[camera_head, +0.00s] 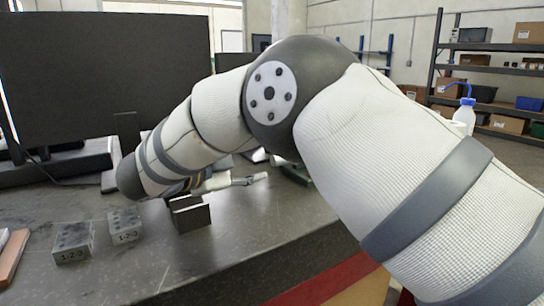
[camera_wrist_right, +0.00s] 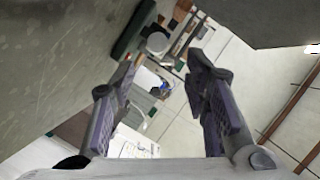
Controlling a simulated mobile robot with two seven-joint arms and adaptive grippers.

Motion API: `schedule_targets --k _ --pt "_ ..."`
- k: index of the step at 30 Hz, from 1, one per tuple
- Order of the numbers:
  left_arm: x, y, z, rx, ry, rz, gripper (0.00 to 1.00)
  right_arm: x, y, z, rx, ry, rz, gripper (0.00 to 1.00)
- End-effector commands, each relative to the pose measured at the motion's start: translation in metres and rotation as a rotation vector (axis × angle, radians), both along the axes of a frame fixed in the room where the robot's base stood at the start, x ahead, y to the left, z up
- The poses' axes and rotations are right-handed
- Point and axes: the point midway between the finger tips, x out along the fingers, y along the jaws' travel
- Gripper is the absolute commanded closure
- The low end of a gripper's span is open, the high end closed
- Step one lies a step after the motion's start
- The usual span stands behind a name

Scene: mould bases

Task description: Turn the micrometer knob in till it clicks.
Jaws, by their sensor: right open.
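In the head view a slim pale grey tool, which looks like the micrometer (camera_head: 243,181), lies out to the right from behind my forearm. Its left part is hidden, and I cannot make out its scale. A dark block-like stand (camera_head: 190,215) is just below it on the bench. My right arm crosses the picture and bends down at the left; its fingers are not clear there. In the right wrist view my right gripper (camera_wrist_right: 166,60) is open, with nothing between its fingers. The micrometer knob cannot be made out in that view. My left gripper is not in view.
Two grey blocks marked 1-2-3 (camera_head: 73,242) (camera_head: 125,225) sit on the dark bench (camera_head: 225,250). A monitor (camera_head: 100,70) stands at the back left. A white bottle (camera_head: 465,117) is at the right. Shelves (camera_head: 490,72) hold boxes. The front bench area is clear.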

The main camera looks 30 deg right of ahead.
Motion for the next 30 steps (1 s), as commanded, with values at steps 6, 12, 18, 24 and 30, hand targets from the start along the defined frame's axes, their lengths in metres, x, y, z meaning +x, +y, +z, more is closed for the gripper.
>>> schedule_targets --k 6,12,18,24,30 --pt "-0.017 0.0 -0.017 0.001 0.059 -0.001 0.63 0.023 -0.052 -0.023 0.001 0.013 -0.003 0.58" --pt "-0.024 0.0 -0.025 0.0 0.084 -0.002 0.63 0.035 -0.079 -0.026 0.001 0.009 -0.001 0.58" --pt "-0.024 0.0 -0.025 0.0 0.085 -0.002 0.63 0.037 -0.084 -0.023 -0.001 0.004 0.0 0.58" --pt "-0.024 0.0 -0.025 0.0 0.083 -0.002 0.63 0.037 -0.083 -0.022 0.0 0.003 0.0 0.76" --pt "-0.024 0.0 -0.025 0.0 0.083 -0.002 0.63 0.037 -0.083 -0.022 0.0 0.003 0.0 1.0"
